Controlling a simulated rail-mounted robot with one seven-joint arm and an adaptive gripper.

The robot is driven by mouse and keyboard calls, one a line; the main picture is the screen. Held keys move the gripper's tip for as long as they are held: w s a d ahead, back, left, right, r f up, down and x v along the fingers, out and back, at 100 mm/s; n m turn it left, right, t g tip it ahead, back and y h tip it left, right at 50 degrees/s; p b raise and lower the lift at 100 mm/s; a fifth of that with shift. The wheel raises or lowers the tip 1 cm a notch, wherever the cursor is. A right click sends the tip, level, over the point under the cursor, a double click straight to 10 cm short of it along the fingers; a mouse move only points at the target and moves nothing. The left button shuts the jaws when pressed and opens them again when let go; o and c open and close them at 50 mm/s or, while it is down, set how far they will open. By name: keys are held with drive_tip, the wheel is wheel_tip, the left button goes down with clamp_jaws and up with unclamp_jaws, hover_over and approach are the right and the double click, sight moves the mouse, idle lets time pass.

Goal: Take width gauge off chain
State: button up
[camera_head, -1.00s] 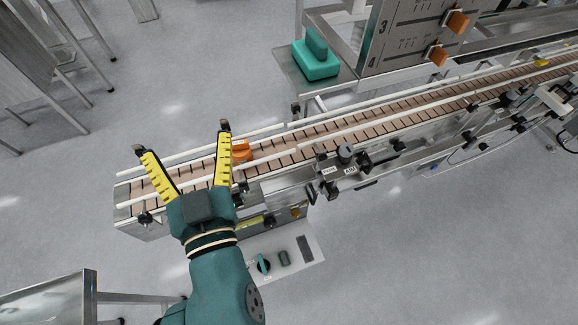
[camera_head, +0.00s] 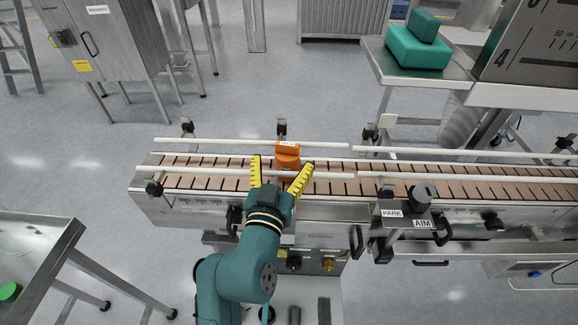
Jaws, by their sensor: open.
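The orange block, which I take to be the width gauge (camera_head: 287,153), sits on the brown slatted chain (camera_head: 430,188) of the conveyor, between the two white guide rails. My gripper (camera_head: 281,170) is open. Its two yellow fingers point toward the gauge, one to the left and one to the right of its near part in the picture. I cannot tell whether the fingers touch the gauge or how far above the chain they are. The gauge's lower near part is partly hidden by the near rail and the gripper.
White guide rails (camera_head: 440,152) run along both chain edges on clamps. A teal block (camera_head: 418,45) rests on a steel shelf (camera_head: 440,72) at the back right. A steel table (camera_head: 35,235) stands at the lower left.

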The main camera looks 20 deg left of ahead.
sight(287, 147)
drive_tip(key=w+b, duration=0.1)
drive_tip(key=w, duration=0.1)
drive_tip(key=w+a+b, duration=0.1)
drive_tip(key=w, duration=0.1)
drive_tip(key=w+b, duration=0.1)
drive_tip(key=w, duration=0.1)
drive_tip(key=shift+w+a+f, duration=0.15)
drive_tip(key=shift+w+a, duration=0.1)
drive_tip(key=shift+s, duration=0.1)
drive_tip(key=c, duration=1.1)
drive_tip(key=shift+c, duration=1.3)
drive_tip(key=shift+r, duration=0.2)
